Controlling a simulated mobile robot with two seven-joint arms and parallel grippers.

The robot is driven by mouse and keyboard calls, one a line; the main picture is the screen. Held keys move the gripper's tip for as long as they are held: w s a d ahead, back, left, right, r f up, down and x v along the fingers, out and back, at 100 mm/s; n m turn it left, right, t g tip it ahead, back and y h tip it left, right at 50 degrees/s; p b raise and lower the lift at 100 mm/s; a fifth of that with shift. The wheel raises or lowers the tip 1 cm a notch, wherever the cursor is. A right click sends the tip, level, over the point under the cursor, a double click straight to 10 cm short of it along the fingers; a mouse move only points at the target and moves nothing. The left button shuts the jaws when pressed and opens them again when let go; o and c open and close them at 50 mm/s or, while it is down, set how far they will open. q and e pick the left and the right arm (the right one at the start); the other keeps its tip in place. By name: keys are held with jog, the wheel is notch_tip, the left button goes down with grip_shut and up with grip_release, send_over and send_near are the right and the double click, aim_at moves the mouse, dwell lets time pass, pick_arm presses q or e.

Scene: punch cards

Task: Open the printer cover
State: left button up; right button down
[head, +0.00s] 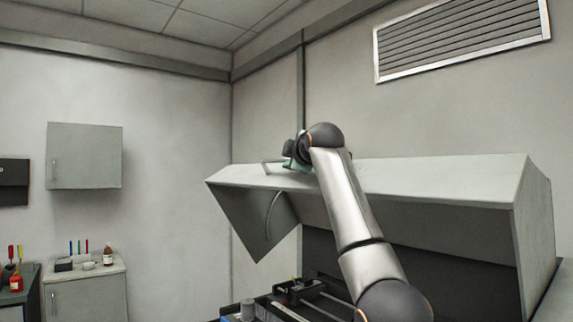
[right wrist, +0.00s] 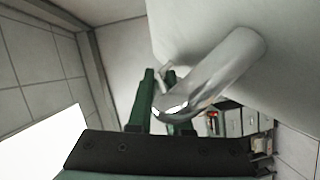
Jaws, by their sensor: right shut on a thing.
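The printer cover (head: 440,172) is a large pale grey hood, tilted up so that its underside and the dark inside of the printer (head: 430,270) show. My right gripper (head: 290,163) is at the cover's raised edge, left of its middle. In the right wrist view its green fingers (right wrist: 165,105) are shut on a shiny metal handle (right wrist: 225,72) fixed to the cover's pale surface. The exact contact is partly hidden behind the handle. My left gripper is not in view.
Printer parts with rails (head: 295,292) show below the cover. A vent (head: 460,40) is high on the right wall. The air above the cover is clear.

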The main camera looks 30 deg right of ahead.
jog(key=shift+f, duration=0.1)
jog(key=c, duration=0.8)
grip_release()
jog(key=shift+c, duration=0.2)
jog(key=shift+s+a+b, duration=0.1)
jog(key=shift+s+b, duration=0.15)
jog(key=shift+b, duration=0.15)
jog(key=b+v, duration=0.5)
jog(key=v, duration=0.7)
jog(key=shift+b, duration=0.3)
